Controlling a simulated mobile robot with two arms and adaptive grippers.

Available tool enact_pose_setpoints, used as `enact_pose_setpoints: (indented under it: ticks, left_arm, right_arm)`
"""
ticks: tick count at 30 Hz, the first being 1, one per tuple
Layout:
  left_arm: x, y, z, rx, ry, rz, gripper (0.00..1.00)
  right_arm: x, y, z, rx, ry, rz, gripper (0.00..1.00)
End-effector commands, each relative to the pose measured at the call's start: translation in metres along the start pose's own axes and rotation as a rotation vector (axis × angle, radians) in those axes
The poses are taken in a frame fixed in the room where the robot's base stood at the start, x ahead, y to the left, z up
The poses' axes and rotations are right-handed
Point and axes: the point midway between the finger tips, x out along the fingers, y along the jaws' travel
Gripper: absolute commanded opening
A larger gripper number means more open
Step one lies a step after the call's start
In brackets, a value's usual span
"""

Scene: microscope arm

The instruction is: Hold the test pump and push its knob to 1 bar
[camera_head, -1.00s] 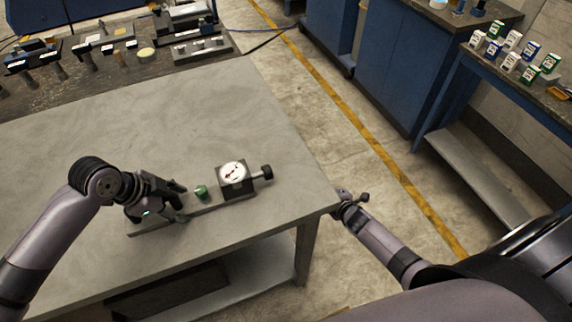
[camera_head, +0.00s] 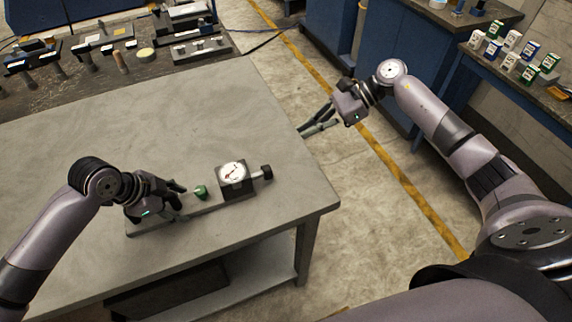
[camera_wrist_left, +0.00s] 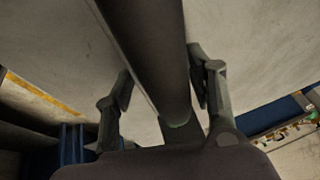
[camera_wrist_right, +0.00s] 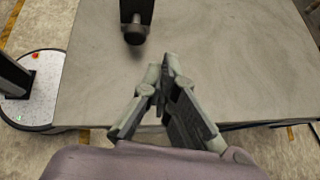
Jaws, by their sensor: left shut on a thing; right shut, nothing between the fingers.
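The test pump (camera_head: 210,204) lies on the grey table, a long dark bar with a square gauge block (camera_head: 236,177), a green knob (camera_head: 201,191) and a black knob (camera_head: 267,172) at its right end. My left gripper (camera_head: 180,200) is shut on the left part of the pump; the left wrist view shows the dark bar (camera_wrist_left: 160,50) between its fingers. My right gripper (camera_head: 305,131) is shut and empty beyond the table's right edge, up and right of the black knob. In the right wrist view its fingertips (camera_wrist_right: 166,75) meet below the black knob (camera_wrist_right: 135,33), apart from it. The gauge reading is too small to tell.
The grey table (camera_head: 170,115) is clear around the pump. A dark bench (camera_head: 90,60) with several tools stands behind it. Blue cabinets (camera_head: 390,70) and a side table with several small boxes (camera_head: 515,55) stand at the right.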

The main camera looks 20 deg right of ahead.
Motion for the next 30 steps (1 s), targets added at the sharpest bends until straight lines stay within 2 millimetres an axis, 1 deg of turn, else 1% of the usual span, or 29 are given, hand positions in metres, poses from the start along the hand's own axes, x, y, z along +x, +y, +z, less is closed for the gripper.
enact_pose_setpoints:
  ticks: [1,3,7,11,19,23,26,30]
  left_arm:
    - [-0.001,-0.001,0.000,0.000,0.000,-0.003,0.00]
    - [-0.001,-0.001,0.000,0.000,0.000,-0.003,0.00]
    - [-0.001,-0.001,0.000,0.000,0.000,-0.003,0.00]
    - [-0.001,-0.001,0.000,0.000,0.001,-0.003,0.00]
    - [-0.001,-0.001,-0.001,0.000,0.001,-0.004,0.00]
    - [-0.001,-0.001,-0.001,0.000,0.001,-0.004,0.00]
    - [-0.001,-0.001,-0.001,0.000,0.002,-0.004,0.00]
    - [-0.001,-0.002,-0.001,0.000,0.002,-0.004,0.00]
  right_arm:
    - [-0.009,0.005,-0.006,-0.033,0.057,0.031,0.00]
    - [-0.018,0.013,-0.015,-0.067,0.121,0.071,0.00]
    - [-0.029,0.021,-0.024,-0.096,0.188,0.115,0.00]
    - [-0.032,0.023,-0.026,-0.104,0.203,0.127,0.00]
    - [-0.031,0.023,-0.026,-0.101,0.201,0.126,0.00]
    - [-0.022,0.024,-0.029,-0.100,0.200,0.127,0.00]
    - [-0.007,0.026,-0.031,-0.100,0.197,0.129,0.00]
    - [0.022,0.030,-0.037,-0.100,0.197,0.130,0.00]
